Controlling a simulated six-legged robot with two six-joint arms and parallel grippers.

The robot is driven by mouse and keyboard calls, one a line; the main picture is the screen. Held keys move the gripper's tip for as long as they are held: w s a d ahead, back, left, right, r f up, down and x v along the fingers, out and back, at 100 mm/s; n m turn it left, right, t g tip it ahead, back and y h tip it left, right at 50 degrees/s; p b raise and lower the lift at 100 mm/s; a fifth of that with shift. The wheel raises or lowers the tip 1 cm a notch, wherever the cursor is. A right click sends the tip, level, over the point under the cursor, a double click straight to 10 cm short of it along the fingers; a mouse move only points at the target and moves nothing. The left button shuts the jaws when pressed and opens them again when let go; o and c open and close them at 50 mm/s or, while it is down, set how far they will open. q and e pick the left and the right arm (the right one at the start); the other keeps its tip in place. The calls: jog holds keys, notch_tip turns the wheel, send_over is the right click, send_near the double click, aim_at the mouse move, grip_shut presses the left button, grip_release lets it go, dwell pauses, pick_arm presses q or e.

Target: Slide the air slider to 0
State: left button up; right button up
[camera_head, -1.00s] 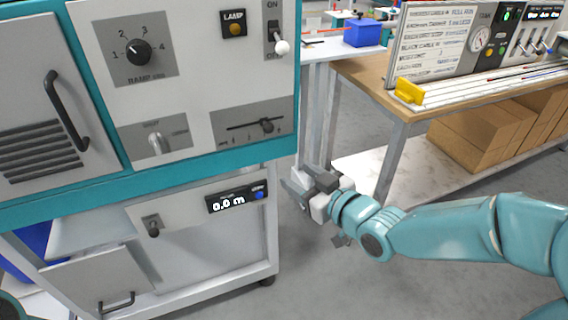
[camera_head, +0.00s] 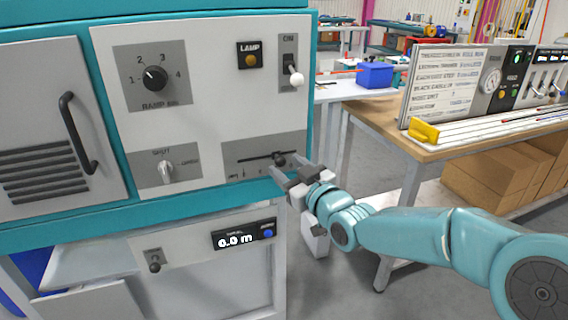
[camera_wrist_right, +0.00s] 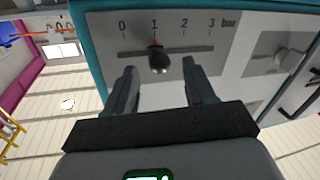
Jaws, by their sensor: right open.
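The air slider is a dark knob (camera_head: 279,158) on a horizontal slot in a grey plate (camera_head: 235,156) at the lower right of the cabinet front. In the right wrist view, the knob (camera_wrist_right: 159,62) sits at the 1 mark of a scale from 0 to 3 bar, with 0 to its left. My right gripper (camera_head: 287,175) is just in front of the plate. My left gripper is out of view.
A grey rotary knob (camera_head: 166,171) is left of the slider plate. A lamp button (camera_head: 250,60) and a white-tipped toggle switch (camera_head: 293,73) are above. A display (camera_head: 243,236) reading 0.0 m is below. A wooden bench (camera_head: 385,118) stands to the right.

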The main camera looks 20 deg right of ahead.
aim_at(279, 159)
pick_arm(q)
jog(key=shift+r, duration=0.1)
pick_arm(e)
jog(key=shift+x, duration=1.2)
